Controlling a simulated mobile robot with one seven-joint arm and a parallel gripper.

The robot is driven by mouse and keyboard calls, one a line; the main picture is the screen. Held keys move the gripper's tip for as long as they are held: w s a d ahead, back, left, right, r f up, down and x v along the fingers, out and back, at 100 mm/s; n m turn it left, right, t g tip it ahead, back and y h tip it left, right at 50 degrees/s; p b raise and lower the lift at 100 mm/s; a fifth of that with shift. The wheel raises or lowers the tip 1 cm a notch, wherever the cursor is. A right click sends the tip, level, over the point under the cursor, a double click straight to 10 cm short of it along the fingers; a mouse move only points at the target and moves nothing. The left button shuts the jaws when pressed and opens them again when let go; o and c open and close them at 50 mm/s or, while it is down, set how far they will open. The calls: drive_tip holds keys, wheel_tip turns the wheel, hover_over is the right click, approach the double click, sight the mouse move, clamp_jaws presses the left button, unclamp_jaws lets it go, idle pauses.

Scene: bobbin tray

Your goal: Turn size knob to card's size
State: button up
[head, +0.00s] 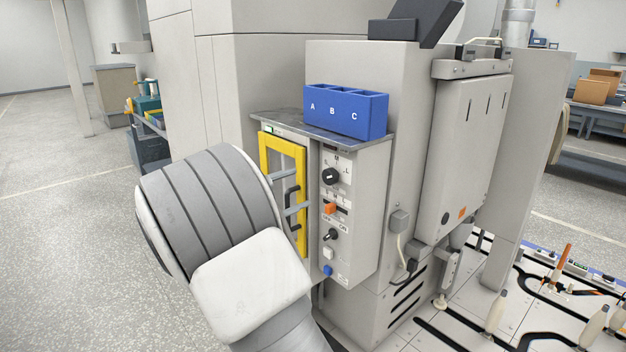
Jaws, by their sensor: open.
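The size knob (331,176) is a round black knob high on the grey control panel (358,190). Its lettering is small; an M shows above it and an L to its right. I cannot tell for sure where its pointer stands. My gripper (298,191) shows as two grey fingers beyond my arm, in front of the yellow-framed door left of the panel. The fingers are apart with nothing seen between them but the door behind; they are left of the knob and not on it. My arm hides the gripper's body. I cannot make out a size card.
A yellow-framed door (268,150) with dark handles is beside the panel. Below the knob are an orange switch (329,208), a black ON/OFF knob (330,234) and a blue button (327,270). A blue bin (372,118) marked A, B, C stands on the ledge above.

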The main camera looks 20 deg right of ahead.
drive_tip(key=p+v, duration=0.1)
drive_tip(key=v, duration=0.7)
drive_tip(key=shift+a, duration=0.2)
drive_tip(key=shift+s, duration=0.1)
